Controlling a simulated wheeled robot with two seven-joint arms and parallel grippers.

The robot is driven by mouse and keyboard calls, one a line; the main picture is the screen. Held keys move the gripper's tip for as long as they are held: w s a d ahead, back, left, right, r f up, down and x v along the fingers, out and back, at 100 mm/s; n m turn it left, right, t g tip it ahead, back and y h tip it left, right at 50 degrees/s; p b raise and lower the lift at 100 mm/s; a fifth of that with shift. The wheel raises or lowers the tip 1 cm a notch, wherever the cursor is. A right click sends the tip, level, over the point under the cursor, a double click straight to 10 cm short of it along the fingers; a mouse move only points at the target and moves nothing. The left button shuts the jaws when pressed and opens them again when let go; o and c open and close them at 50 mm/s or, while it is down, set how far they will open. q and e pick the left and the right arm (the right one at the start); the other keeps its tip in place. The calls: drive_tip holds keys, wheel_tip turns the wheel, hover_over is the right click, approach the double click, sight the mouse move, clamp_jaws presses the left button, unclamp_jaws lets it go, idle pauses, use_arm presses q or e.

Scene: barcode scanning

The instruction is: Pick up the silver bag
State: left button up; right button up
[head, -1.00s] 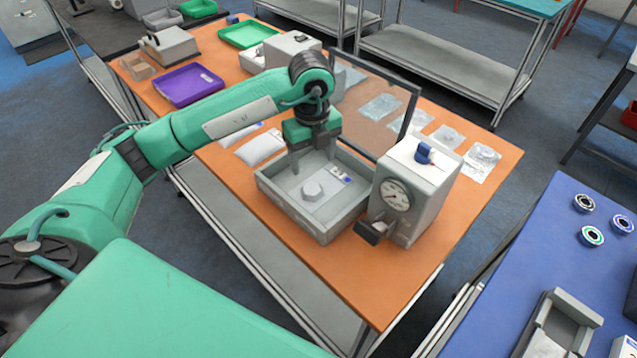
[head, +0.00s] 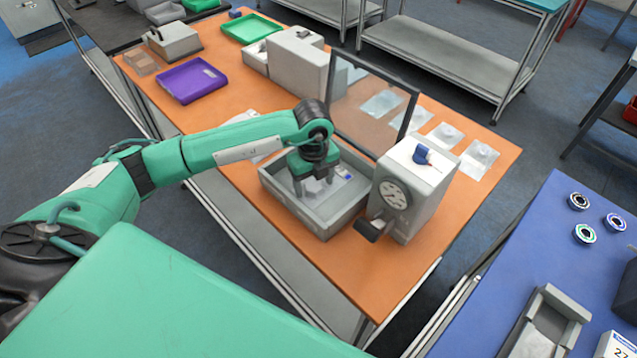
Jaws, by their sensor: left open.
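A grey open tray (head: 330,228) stands on the orange table. A pale silver-grey bag lies in it, with a small white and blue label (head: 344,173) showing at its right; my gripper hides much of the bag. My left gripper (head: 314,192) points down into the tray over the bag, fingers apart with nothing seen held between them. I cannot tell whether the fingertips touch the bag. Several clear silvery bags, one of them at the right end (head: 479,158), lie in a row behind the framed panel. My right gripper is not in view.
A grey box with a dial (head: 408,195) stands right beside the tray. A dark-framed clear panel (head: 372,100) rises behind it. A purple tray (head: 191,82), a green tray (head: 250,29) and a grey machine (head: 298,65) stand farther back. The table's front corner is clear.

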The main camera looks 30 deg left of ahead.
use_arm(q)
drive_tip(key=c, duration=1.2)
drive_tip(key=shift+r, duration=0.15)
